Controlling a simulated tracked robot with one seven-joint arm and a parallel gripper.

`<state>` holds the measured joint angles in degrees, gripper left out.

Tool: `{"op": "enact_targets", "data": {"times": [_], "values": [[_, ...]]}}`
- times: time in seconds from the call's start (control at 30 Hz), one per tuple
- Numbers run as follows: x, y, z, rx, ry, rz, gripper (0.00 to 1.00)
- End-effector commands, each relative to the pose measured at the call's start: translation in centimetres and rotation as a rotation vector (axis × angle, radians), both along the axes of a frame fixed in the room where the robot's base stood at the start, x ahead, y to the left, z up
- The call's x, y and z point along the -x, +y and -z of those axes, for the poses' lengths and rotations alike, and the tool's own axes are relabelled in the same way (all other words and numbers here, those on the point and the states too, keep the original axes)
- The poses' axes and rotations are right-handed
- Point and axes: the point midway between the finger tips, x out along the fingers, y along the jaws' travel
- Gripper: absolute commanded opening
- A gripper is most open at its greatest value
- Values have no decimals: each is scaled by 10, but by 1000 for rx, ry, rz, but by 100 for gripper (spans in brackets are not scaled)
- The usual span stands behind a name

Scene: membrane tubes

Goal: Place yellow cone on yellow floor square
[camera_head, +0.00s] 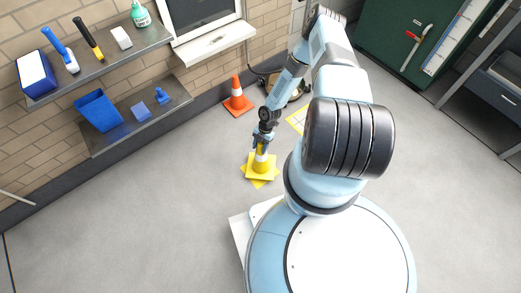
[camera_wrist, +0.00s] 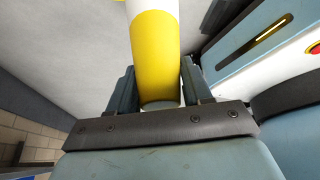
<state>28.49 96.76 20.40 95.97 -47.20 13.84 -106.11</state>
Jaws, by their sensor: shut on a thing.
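The yellow cone (camera_head: 261,165) with a white band is upright below my gripper (camera_head: 262,143) in the head view. In the wrist view the cone (camera_wrist: 155,50) runs between the two dark fingers of my gripper (camera_wrist: 156,82), which is shut on its narrow end. The yellow floor square (camera_head: 259,185) shows as corners sticking out from under the cone's square base, turned at an angle to it. The base hides most of the square. I cannot tell whether the base touches the floor or is slightly above it.
An orange cone (camera_head: 238,98) stands by the wall, behind and left. A yellow-edged floor marking (camera_head: 298,119) lies partly behind my arm. Wall shelves (camera_head: 140,113) hold blue bins and tools. Grey floor left of the yellow cone is clear.

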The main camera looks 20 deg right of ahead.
Motion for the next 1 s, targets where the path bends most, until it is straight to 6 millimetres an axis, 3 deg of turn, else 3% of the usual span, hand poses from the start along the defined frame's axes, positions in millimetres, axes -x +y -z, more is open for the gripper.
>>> {"op": "enact_targets", "data": {"times": [0.4, 0.7, 0.73, 1.0], "values": [[-3, 6, 36, 0, 1, -1, 0], [-3, 6, 37, 0, 0, -2, 0], [-3, 6, 37, 0, 0, -2, 52], [-3, 6, 37, 0, 0, -2, 76]]}}
